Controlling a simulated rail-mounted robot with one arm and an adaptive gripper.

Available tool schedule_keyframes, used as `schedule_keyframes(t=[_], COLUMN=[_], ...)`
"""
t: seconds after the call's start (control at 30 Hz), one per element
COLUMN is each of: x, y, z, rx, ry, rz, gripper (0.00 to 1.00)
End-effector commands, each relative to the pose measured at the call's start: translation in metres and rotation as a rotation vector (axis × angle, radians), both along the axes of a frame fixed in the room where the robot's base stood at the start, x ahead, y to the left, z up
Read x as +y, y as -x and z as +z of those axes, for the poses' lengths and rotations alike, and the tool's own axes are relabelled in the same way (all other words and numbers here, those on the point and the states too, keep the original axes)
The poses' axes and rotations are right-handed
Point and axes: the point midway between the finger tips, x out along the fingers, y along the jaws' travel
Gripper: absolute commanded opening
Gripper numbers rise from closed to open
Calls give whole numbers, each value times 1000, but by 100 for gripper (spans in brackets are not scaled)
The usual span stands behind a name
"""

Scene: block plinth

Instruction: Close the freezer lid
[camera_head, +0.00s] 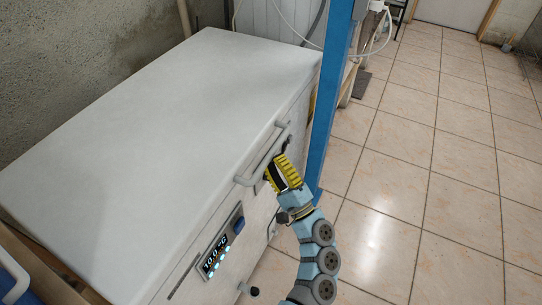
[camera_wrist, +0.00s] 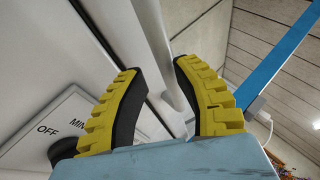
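The white freezer lid (camera_head: 170,120) lies flat, or nearly so, over the chest freezer body (camera_head: 190,285) in the head view. I cannot tell whether it is fully sealed; a thin dark line runs along its edge in the wrist view. A pale bar handle (camera_head: 262,157) stands out from the front side. My gripper (camera_head: 277,172), with yellow and black fingers, is right at the handle. In the wrist view, my gripper's fingers (camera_wrist: 158,72) are apart, and the handle bar (camera_wrist: 152,30) runs through the gap between them, closer to the right finger. Finger contact is unclear.
A display panel (camera_head: 220,243) with lit digits is on the freezer front, below and left of my gripper. A blue post (camera_head: 333,90) stands close by on the right. A rough wall is behind the freezer. The tiled floor (camera_head: 440,160) to the right is clear.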

Motion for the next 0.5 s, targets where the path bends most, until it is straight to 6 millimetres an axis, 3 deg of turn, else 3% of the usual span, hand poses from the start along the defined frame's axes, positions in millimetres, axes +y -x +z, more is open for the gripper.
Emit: schedule_keyframes(t=[0.3, 0.5], x=[-33, -46], y=[42, 59], z=[-34, -48], rx=[2, 3], ry=[-1, 0], rz=[-2, -3], gripper=[30, 30])
